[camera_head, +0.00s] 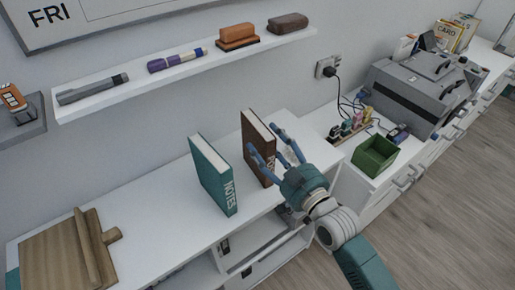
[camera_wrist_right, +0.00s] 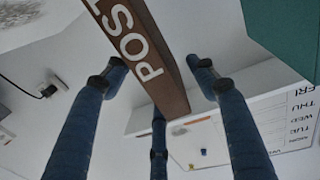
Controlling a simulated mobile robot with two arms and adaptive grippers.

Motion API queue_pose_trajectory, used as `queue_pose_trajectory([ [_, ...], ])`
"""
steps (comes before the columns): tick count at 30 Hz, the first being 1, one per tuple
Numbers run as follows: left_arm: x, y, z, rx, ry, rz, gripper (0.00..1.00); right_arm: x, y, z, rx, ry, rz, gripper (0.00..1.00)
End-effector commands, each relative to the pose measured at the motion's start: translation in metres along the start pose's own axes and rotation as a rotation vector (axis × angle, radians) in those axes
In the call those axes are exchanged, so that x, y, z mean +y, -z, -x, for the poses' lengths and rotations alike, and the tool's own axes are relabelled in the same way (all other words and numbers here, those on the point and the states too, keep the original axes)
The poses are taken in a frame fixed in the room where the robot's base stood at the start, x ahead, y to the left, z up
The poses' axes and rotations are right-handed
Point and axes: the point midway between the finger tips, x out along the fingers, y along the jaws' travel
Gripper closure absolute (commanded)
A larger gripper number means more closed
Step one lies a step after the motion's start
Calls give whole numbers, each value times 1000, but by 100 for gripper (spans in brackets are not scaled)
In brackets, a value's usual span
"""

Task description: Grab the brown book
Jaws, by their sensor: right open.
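The brown book (camera_head: 255,137) stands upright on the white desk, with white lettering on its spine. It also shows in the wrist view (camera_wrist_right: 171,82), running between my fingers. My right gripper (camera_head: 270,143) has its blue fingers spread open around the book, one on the left side in the head view and others on the right. In the wrist view, the open fingers (camera_wrist_right: 158,72) show gaps beside the book, and I cannot see a firm grip. Part of the book is hidden behind the fingers. My left gripper is not in view.
A teal notes book (camera_head: 211,178) stands upright just left of the brown book. A wooden board (camera_head: 62,255) lies at the left end. A wall shelf (camera_head: 190,75) holds markers and erasers above. A green box (camera_head: 374,157) and a grey machine (camera_head: 418,90) stand at the right.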

Motion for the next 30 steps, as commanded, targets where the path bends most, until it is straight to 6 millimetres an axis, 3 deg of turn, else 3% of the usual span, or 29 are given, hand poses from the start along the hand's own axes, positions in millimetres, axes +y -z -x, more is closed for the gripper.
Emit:
queue_pose_trajectory([
  [9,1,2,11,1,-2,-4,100,2,-2,-44,0,-1,-1,43],
  [18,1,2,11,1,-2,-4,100,2,-3,-49,-1,-1,0,43],
  [27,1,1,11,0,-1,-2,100,3,-3,-49,-1,-1,0,100],
  [30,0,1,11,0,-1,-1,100,3,-3,-49,-1,-1,0,100],
])
